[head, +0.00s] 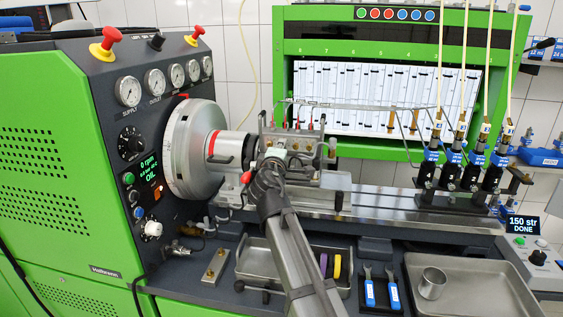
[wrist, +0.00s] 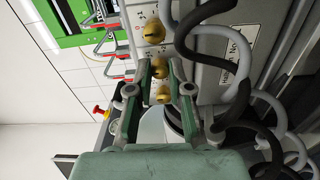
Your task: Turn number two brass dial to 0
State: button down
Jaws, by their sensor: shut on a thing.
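In the wrist view, three brass dials stand in a row on a pale, marked panel: an upper dial (wrist: 153,30), a middle dial (wrist: 160,67) and a lower dial (wrist: 163,93). My gripper (wrist: 160,66) has its two fingers on either side of the middle brass dial and is shut on it. A scale with small marks shows beside the upper dial. In the head view, my gripper (head: 271,160) is at the front of the pump (head: 292,142), and the dials cannot be made out.
Dark and grey hoses (wrist: 215,40) run close to the right of my gripper. In the head view, the round drive flange (head: 188,150) is left of the pump. Blue-bodied injectors (head: 451,170) stand at right. A metal tray (head: 470,283) holds a cup (head: 432,283).

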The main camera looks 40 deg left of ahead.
jog(key=shift+m+b, duration=0.5)
jog(key=c, duration=1.1)
grip_release()
jog(key=shift+s, duration=0.1)
jog(key=v, duration=1.2)
